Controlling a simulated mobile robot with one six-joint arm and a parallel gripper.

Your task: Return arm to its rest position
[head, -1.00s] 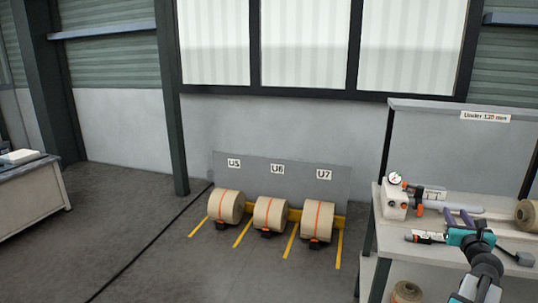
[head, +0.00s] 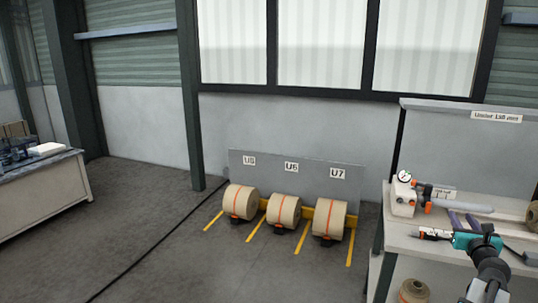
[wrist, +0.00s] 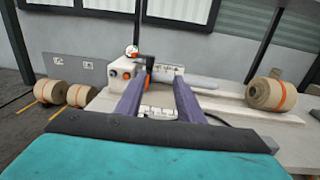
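My gripper (head: 463,218) is at the right of the head view, over or beside the pale workbench (head: 412,237). In the wrist view its two purple fingers (wrist: 158,78) stand apart, with nothing held between them. Behind the fingers is a white device (head: 403,197) with a round gauge and orange knobs; it also shows in the wrist view (wrist: 122,75). My arm reaches up from the bottom right corner of the head view.
Several kraft rolls (head: 284,211) sit on floor stands marked U5, U6 and U7. Another roll (wrist: 270,93) lies on the bench, and one (head: 414,291) is under it. A desk (head: 45,190) stands at the left. The floor between is open.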

